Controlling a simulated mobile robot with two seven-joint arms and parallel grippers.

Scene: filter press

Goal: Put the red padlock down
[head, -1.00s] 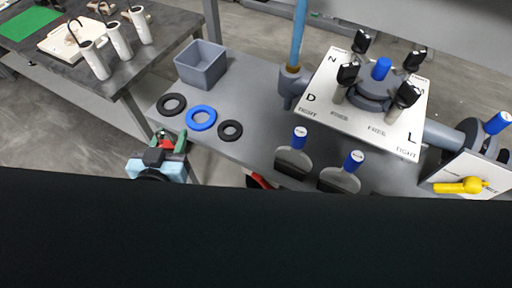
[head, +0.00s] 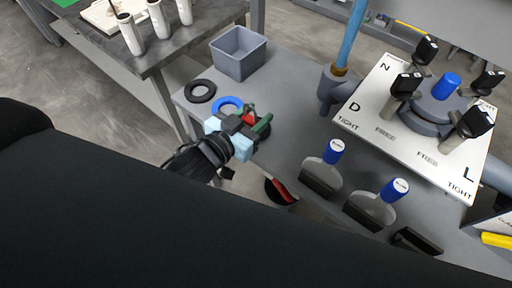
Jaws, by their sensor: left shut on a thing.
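My left gripper (head: 262,122) reaches over the near left part of the grey table (head: 295,105). It has light blue blocks and green fingers. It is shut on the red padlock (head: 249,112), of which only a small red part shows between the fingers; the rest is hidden. I cannot tell whether the padlock touches the table. My right gripper is not in view.
A black ring (head: 200,91) and an empty grey bin (head: 239,54) are at the table's left. A lettered white plate (head: 375,120) with black knobs is at right. A red and black thing (head: 281,191) shows below the edge.

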